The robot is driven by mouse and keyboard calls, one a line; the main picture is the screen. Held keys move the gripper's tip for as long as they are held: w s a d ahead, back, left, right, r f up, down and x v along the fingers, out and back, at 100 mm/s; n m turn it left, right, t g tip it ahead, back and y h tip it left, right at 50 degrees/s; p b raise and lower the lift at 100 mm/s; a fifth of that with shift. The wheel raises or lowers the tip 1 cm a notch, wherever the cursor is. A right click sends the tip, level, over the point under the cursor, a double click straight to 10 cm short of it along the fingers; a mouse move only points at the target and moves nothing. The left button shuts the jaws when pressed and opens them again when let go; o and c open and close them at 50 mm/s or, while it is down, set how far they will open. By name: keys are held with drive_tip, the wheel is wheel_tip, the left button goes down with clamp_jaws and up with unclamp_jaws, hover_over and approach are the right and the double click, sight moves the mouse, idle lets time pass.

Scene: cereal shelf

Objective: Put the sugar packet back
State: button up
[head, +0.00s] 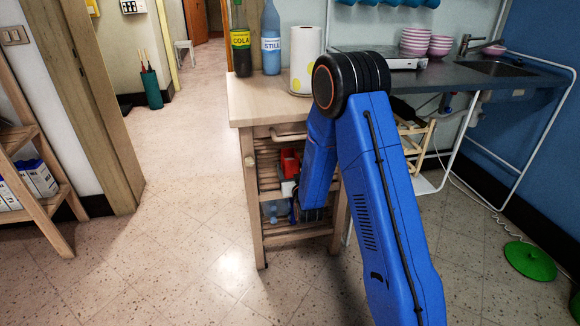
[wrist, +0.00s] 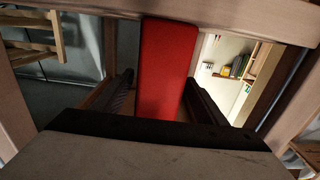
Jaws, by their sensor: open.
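A red box-like pack (wrist: 167,62) stands between the fingers of my gripper (wrist: 160,80) in the wrist view. My gripper is open, with a dark finger on either side of the pack. I cannot see a label on it, so I cannot tell whether it is the sugar packet. A red thing (head: 290,161) shows inside the wooden trolley (head: 253,200) in the head view, partly hidden by my arm. White-and-blue packs (head: 39,178) stand on the wooden shelf (head: 45,215) at the far left, also without a readable label.
The trolley's frame and slats lie close around my gripper. A sink counter (head: 480,80) stands at right. The floor (head: 180,230) between shelf and trolley is clear.

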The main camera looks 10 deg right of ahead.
drive_tip(key=s, duration=0.9)
drive_tip(key=s+d+r+g, duration=0.3)
drive_tip(key=s+r+g, duration=0.3)
drive_tip(key=s+r, duration=0.65)
drive_tip(key=s+d+r+g, duration=0.1)
drive_tip(key=s+r+g, duration=0.1)
drive_tip(key=s, duration=0.9)
drive_tip(key=s+d+r+g, duration=0.1)
drive_tip(key=s+r+g, duration=0.1)
drive_tip(key=s, duration=0.8)
drive_tip(key=s+d+r+g, duration=0.1)
drive_tip(key=s+d+g, duration=0.1)
drive_tip(key=s, duration=0.9)
drive_tip(key=shift+s+r+g, duration=0.35)
drive_tip(key=shift+r+g, duration=0.05)
drive_tip(key=shift+g, duration=0.2)
